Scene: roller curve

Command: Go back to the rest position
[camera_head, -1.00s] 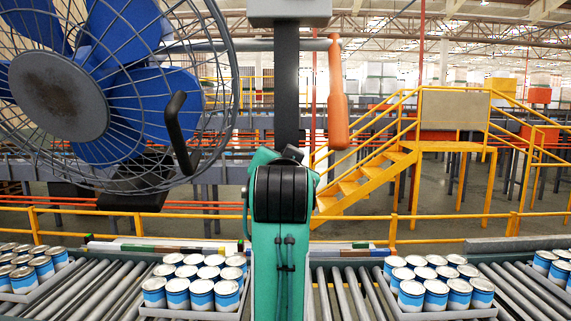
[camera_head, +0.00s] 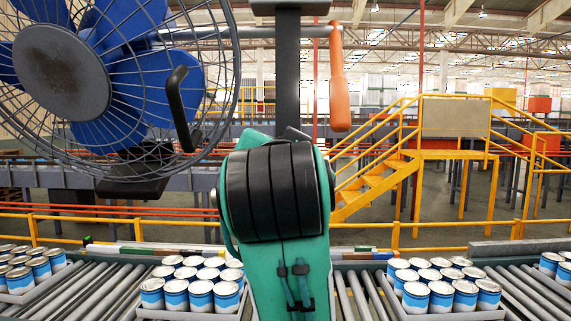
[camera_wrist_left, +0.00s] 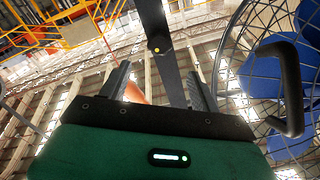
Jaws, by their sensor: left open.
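My left gripper (camera_wrist_left: 160,88) shows in the left wrist view with its two dark fingers apart and nothing held between them. Part of an orange object shows behind the fingers, seemingly at a distance. In the head view my green arm link with a black banded joint rises in the middle, and the left gripper itself cannot be made out there. My right gripper is in neither view.
A large blue-bladed fan (camera_head: 62,72) in a wire cage is at upper left. An orange tool (camera_head: 339,85) hangs from a bar beside a dark post (camera_head: 287,80). Trays of blue-white cans (camera_head: 200,293) (camera_head: 441,296) stand on roller conveyors (camera_head: 85,291). Yellow stairs (camera_head: 375,185) stand behind.

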